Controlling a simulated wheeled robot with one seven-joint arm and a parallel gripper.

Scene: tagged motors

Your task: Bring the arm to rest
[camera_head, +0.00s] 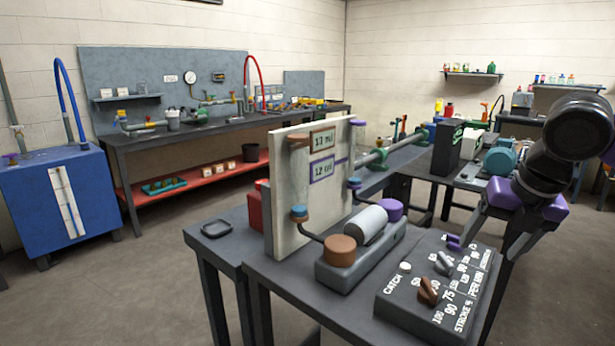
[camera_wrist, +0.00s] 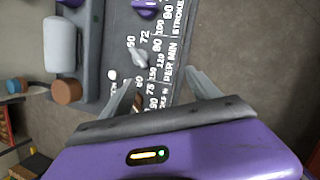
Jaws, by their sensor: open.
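My gripper (camera_head: 490,238) is on the right in the head view, pointing down above the back right edge of the dial panel (camera_head: 385,308). In the wrist view its two fingers (camera_wrist: 160,78) are spread apart with nothing held between them. The panel (camera_wrist: 182,20) lies beneath them. It carries a purple knob (camera_head: 453,243), a grey lever knob (camera_head: 443,263), a brown lever knob (camera_head: 428,290) and a white button (camera_head: 404,267). In the wrist view the left finger is close to the brown knob in the picture; I cannot tell the gap.
A pump unit with a grey cylinder (camera_head: 365,224) and brown cap (camera_head: 340,250) stands left of the panel. An upright white board (camera_head: 285,195) rises behind it. A bench with a teal motor (camera_head: 500,157) is behind my arm. Open floor (camera_head: 560,300) lies at right.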

